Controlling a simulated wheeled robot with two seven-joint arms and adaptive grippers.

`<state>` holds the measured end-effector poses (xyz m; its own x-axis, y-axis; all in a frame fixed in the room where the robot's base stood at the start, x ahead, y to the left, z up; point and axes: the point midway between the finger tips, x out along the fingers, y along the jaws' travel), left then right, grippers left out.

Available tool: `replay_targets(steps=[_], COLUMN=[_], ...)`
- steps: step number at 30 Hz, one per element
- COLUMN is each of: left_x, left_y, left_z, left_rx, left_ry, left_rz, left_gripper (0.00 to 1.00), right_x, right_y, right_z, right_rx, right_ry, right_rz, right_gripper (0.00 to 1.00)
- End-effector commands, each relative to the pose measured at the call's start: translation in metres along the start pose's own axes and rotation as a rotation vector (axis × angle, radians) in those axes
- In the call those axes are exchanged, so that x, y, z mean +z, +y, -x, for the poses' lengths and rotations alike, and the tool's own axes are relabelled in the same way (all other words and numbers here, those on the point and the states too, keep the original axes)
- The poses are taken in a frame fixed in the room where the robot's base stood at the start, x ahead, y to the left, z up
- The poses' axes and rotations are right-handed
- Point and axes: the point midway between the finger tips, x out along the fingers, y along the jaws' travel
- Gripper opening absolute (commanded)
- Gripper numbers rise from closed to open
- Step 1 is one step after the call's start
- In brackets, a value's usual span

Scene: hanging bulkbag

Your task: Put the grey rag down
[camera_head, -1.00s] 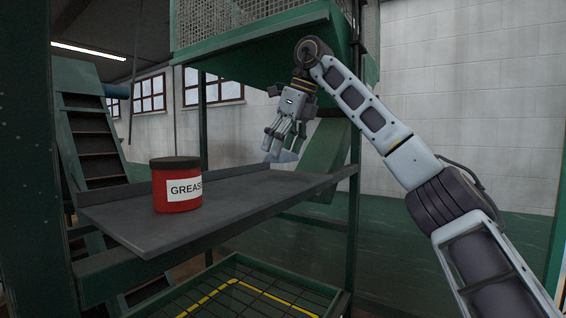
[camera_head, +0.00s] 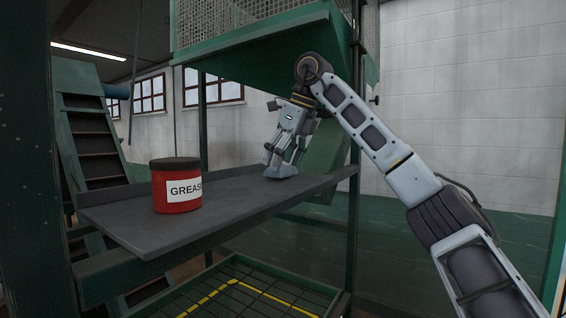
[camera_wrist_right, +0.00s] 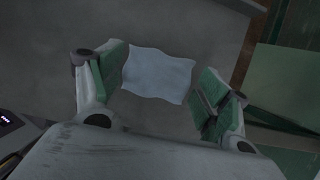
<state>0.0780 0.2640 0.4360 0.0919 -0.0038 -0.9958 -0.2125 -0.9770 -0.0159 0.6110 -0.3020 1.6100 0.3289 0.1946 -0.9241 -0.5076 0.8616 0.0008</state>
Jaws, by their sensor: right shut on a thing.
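The grey rag (camera_head: 280,172) is a small pale blue-grey cloth at the fingertips of my right gripper (camera_head: 279,160). It is at the surface of the dark grey shelf (camera_head: 235,202), near the shelf's right end; I cannot tell if it bears on the shelf. In the right wrist view the rag (camera_wrist_right: 158,75) lies between the green finger pads, one at its left edge and one at its right. My right gripper is shut on the rag and points down. My left gripper is not in view.
A red grease tin (camera_head: 177,186) with a black lid stands on the shelf, left of the rag. A green frame post (camera_head: 352,225) stands at the shelf's right end. A green hopper (camera_head: 260,45) hangs above. The shelf between tin and rag is clear.

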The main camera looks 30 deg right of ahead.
Motion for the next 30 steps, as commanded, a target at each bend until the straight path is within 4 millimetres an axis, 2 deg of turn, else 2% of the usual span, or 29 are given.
replay_targets(steps=[19, 20, 24, 30], left_x=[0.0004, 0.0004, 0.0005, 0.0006], left_y=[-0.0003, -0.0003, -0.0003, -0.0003], left_z=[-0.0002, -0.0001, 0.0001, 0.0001], left_rx=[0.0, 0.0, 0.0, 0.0], left_ry=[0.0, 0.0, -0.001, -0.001], left_rz=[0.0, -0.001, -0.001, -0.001], left_gripper=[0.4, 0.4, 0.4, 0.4], right_x=[-0.0034, -0.0033, -0.0032, -0.0031], right_y=[-0.0003, -0.0003, -0.0002, -0.0001], right_z=[-0.0076, -0.0075, -0.0072, -0.0071], right_rx=[-0.001, -0.001, 0.0, -0.001], right_ry=[-0.002, -0.002, -0.002, -0.002], right_rz=[-0.001, -0.001, -0.001, 0.0], right_gripper=[0.57, 0.79, 0.97, 0.98])
